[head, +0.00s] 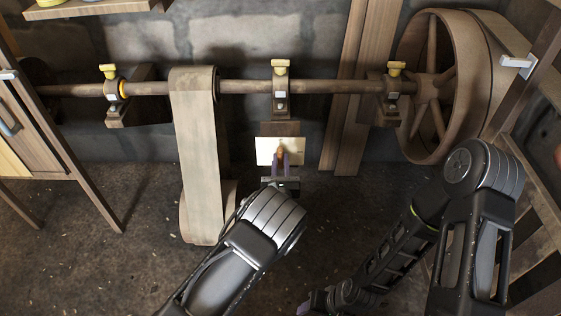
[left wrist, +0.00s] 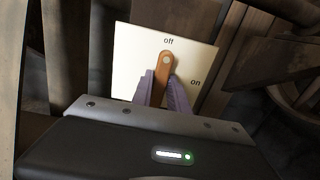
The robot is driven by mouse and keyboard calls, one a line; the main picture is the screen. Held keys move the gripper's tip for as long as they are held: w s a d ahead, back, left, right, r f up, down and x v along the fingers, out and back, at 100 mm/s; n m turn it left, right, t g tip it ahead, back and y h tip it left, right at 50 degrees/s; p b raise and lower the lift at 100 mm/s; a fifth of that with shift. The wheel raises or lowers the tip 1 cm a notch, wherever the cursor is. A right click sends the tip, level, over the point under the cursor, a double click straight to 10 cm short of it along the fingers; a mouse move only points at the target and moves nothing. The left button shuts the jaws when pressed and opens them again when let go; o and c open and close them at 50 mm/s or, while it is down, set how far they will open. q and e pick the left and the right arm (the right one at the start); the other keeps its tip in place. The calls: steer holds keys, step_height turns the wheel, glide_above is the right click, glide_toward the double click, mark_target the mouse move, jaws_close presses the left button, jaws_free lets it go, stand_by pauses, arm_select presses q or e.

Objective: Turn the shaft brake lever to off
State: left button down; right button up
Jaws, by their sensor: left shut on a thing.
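The shaft brake lever (left wrist: 166,66) is a short orange-brown bar on a cream plate (left wrist: 127,60) marked "off" at the top and "on" at the right. In the left wrist view its rounded upper end points up, just under "off". In the head view the lever (head: 280,154) is small in front of the plate (head: 265,146). My left gripper (head: 280,162) has its purple fingers closed on both sides of the lever. They also show in the left wrist view (left wrist: 164,88) and hide its lower part. My right gripper (head: 306,305) is partly cut off at the bottom edge.
A long shaft (head: 245,87) runs above the plate through bearings with yellow caps. A wide belt (head: 200,150) hangs left of my left gripper. A large wooden wheel (head: 440,85) is at the right. The dark floor (head: 110,250) is clear at lower left.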

stand_by(0.4)
arm_select(q)
steer(key=c, duration=1.3)
jaws_free()
steer(key=shift+s, duration=0.1)
steer(key=s+p, duration=0.2)
steer(key=s, duration=0.5)
steer(key=shift+s, duration=0.35)
